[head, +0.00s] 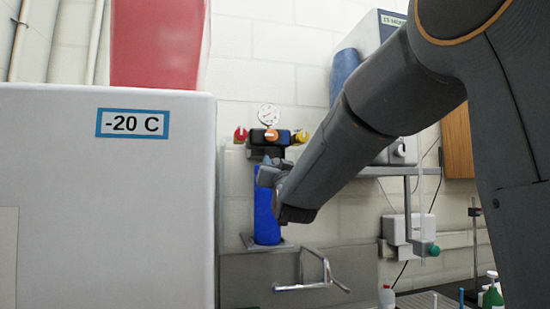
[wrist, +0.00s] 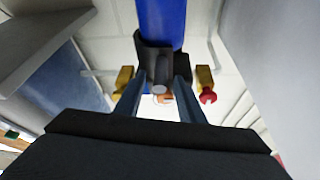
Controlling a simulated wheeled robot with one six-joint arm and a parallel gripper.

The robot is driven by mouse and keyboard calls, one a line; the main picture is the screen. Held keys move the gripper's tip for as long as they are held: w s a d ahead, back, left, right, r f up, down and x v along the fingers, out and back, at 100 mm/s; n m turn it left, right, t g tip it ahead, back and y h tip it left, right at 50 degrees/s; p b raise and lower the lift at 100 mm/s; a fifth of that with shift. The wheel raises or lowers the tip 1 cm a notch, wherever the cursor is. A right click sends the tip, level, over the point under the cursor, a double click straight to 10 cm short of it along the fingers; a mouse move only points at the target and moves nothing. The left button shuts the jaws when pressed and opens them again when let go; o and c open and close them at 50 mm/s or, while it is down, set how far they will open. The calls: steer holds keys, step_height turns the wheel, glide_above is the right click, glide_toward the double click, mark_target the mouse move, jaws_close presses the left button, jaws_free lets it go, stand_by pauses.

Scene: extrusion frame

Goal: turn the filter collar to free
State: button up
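A blue filter cylinder (head: 265,212) hangs on the wall below a dark valve block (head: 268,153) in the head view. In the wrist view the blue cylinder (wrist: 162,18) comes in from the top and ends at a dark collar-like part (wrist: 154,50) with a grey round boss. My gripper (head: 268,174) is in front of the cylinder's upper part and hides some of it. In the wrist view my gripper's two fingers (wrist: 159,85) are apart, one at each side of the boss. Whether they touch the collar is not clear.
A round gauge (head: 268,115) and red, orange and yellow-red knobs sit on the valve block. A white -20 C freezer (head: 105,200) fills the left. A metal shelf (head: 385,171) with a box stands right. A bent metal rail (head: 315,278) is below.

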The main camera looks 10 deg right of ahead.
steer(key=shift+p+x, duration=0.45)
steer(key=shift+x, duration=0.85)
steer(key=shift+c, duration=0.2)
jaws_close()
